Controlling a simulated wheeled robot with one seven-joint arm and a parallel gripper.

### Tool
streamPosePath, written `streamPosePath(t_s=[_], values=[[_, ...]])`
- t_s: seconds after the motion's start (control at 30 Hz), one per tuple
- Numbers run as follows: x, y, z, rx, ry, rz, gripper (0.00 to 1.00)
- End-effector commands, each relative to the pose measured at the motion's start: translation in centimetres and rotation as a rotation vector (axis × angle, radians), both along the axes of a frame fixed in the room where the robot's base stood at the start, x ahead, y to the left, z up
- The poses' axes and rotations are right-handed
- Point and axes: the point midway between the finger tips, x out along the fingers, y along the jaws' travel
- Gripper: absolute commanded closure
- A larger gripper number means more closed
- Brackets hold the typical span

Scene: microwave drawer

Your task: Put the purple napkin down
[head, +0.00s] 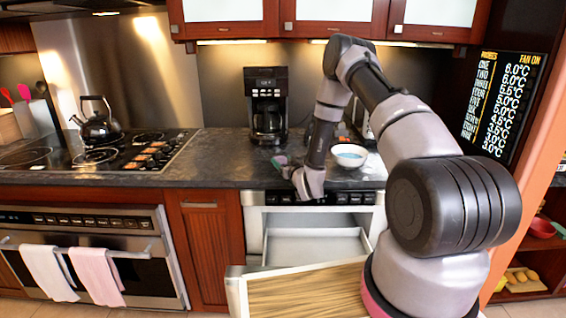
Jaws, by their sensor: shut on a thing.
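My gripper (285,166) is low over the front of the dark counter (215,160), above the open drawer. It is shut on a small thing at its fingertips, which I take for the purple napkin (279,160). Only a small greenish and dull purple patch of it shows, so its shape and folds are hard to tell. Whether it touches the counter is unclear. The microwave drawer (315,232) is pulled open below the counter. Its pale inside looks empty where it shows; my arm hides the right part.
A white bowl (349,163) with blue inside stands right of my gripper. A black coffee maker (267,105) stands behind. The kettle (97,122) is on the stove at left. Free counter lies left of my gripper. White (48,272) and pink (96,277) towels hang on the oven handle.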

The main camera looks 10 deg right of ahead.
Motion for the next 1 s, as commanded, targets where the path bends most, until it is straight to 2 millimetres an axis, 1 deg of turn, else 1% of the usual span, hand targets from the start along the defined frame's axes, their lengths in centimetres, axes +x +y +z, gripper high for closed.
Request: streamPosePath(t_s=[0.03,0.07,0.1,0.13,0.43,0.5,0.57,0.67,0.9,1.0], values=[[0.0,0.0,-0.2,0.001,0.001,0.000,0.94],[0.0,0.0,-0.3,0.001,0.001,0.000,0.28],[0.0,0.0,-0.2,0.000,0.000,0.000,0.13],[0.0,0.0,-0.2,0.000,0.000,0.000,0.02],[0.0,0.0,-0.1,0.000,0.000,0.000,0.02],[0.0,0.0,0.1,0.000,-0.001,0.000,0.02],[-0.5,-0.2,0.1,0.001,0.002,-0.001,0.02],[-2.0,-0.6,0.1,0.001,0.004,-0.003,0.02],[-7.1,-1.5,0.5,0.002,0.005,-0.003,0.02],[-9.0,-1.9,0.6,0.002,0.004,-0.002,0.02]])
